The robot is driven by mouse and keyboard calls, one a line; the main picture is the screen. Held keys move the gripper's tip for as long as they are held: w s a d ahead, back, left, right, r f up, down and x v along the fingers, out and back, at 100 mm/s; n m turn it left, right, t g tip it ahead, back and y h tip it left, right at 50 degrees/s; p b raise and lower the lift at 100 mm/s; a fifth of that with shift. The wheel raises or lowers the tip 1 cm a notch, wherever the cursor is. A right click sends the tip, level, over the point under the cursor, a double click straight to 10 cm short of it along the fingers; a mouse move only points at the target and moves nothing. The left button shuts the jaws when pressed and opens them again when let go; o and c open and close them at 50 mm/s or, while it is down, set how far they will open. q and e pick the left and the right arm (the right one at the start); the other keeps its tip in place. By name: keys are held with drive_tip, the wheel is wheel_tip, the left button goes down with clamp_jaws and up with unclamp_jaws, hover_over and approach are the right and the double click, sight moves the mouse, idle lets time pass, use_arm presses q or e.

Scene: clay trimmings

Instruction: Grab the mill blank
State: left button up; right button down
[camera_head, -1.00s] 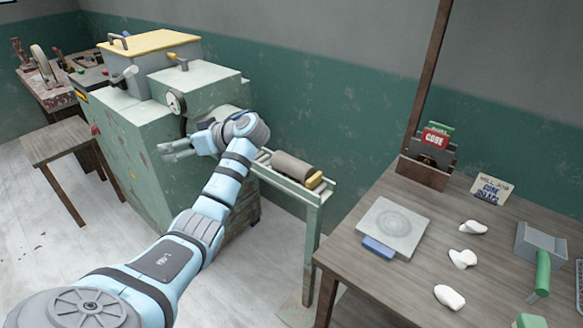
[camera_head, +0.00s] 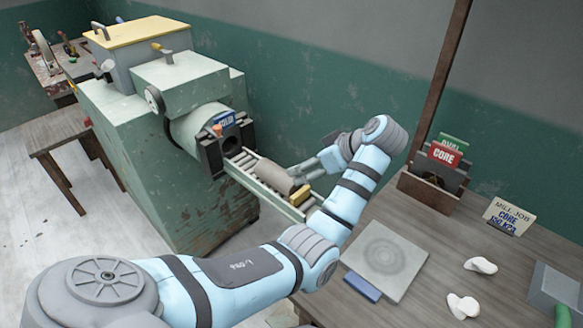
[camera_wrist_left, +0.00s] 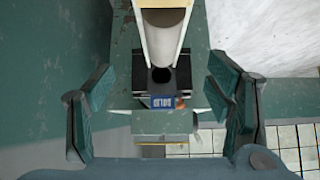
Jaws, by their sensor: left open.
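The mill blank appears to be the grey-brown clay cylinder (camera_head: 264,175) lying on the narrow roller track in front of the mill's round mouth. In the left wrist view the cylinder (camera_wrist_left: 165,35) shows at the top centre, between two pale rails. My left gripper (camera_head: 300,180) is beside the cylinder's right end in the head view. In the left wrist view its two fingers (camera_wrist_left: 162,88) are spread wide, with nothing between them. Whether they touch the cylinder is not clear. My right gripper is not in view.
The green mill (camera_head: 150,140) with a blue sign stands left of the roller track (camera_head: 243,160). A yellow block (camera_head: 300,197) sits at the track's near end. The wooden table (camera_head: 420,290) at right holds a square slab (camera_head: 386,260), white clay scraps and a card holder (camera_head: 432,190).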

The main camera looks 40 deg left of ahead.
sight(284, 174)
use_arm(q)
drive_tip(key=x, duration=0.2)
drive_tip(key=b+x, duration=0.1)
drive_tip(key=x, duration=0.1)
drive_tip(key=s+x, duration=0.1)
drive_tip(key=x, duration=0.2)
drive_tip(key=shift+a+r, duration=0.1)
drive_tip(key=shift+a, duration=0.05)
drive_tip(key=x, duration=0.2)
drive_tip(key=b+x, duration=0.1)
drive_tip(key=x, duration=0.1)
drive_tip(key=b+x, duration=0.1)
drive_tip(key=x, duration=0.1)
drive_tip(key=shift+w+a, duration=0.2)
drive_tip(key=shift+w, duration=0.15)
drive_tip(key=shift+a+f, duration=0.2)
drive_tip(key=shift+f, duration=0.15)
drive_tip(key=shift+r, duration=0.15)
clamp_jaws()
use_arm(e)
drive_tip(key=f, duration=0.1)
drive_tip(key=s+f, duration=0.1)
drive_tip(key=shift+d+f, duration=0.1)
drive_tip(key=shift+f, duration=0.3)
